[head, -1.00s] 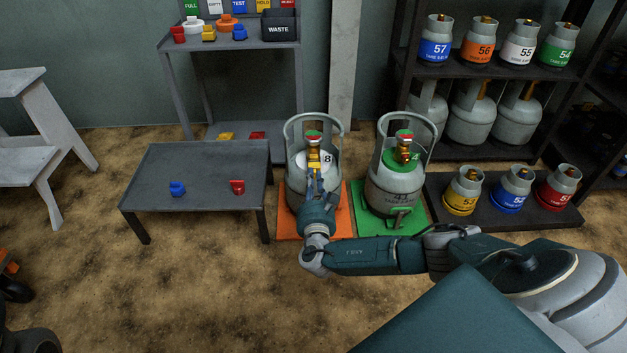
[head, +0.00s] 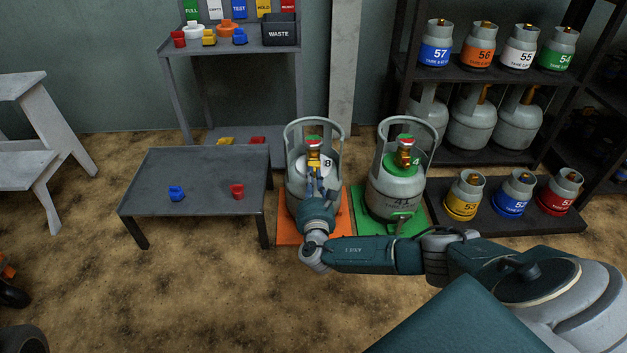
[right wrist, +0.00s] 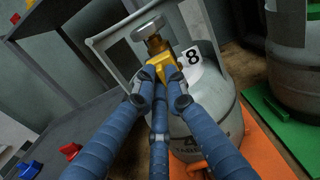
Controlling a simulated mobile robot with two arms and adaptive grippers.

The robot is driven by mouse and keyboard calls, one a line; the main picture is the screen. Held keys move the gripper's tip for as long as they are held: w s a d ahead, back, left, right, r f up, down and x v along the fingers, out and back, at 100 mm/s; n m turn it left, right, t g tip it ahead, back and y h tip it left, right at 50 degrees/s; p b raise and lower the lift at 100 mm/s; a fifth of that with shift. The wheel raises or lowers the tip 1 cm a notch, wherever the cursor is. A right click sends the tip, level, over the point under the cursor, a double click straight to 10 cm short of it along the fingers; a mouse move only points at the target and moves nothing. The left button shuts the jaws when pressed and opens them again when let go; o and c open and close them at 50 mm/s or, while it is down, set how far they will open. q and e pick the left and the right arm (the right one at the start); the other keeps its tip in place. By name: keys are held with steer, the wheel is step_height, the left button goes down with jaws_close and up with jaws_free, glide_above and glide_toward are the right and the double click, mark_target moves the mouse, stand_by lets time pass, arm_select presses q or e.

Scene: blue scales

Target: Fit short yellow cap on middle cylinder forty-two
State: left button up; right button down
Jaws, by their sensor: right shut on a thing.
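The short yellow cap (right wrist: 160,68) is in my right gripper (right wrist: 158,88), which is shut on it. In the right wrist view the cap is at the brass valve (right wrist: 154,42) of a grey cylinder (right wrist: 205,105). I cannot tell whether it is fully seated. This cylinder (head: 298,195) stands on the orange mat (head: 342,233) in the head view, with a white label showing 8. Its lower number is mostly hidden by my right gripper (head: 316,182). Cylinder 41 (head: 392,190), with a green collar, stands to its right on the green mat (head: 422,222). My left gripper is not in view.
A low grey table (head: 205,165) at left holds a blue cap (head: 177,194) and a red cap (head: 237,191). Behind it a shelf (head: 240,55) carries more caps and a WASTE bin (head: 279,32). Small cylinders stand on a dark platform (head: 485,212) at right.

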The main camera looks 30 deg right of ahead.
steer(key=shift+w+d, duration=0.15)
steer(key=shift+w, duration=0.05)
steer(key=c, duration=1.7)
jaws_free()
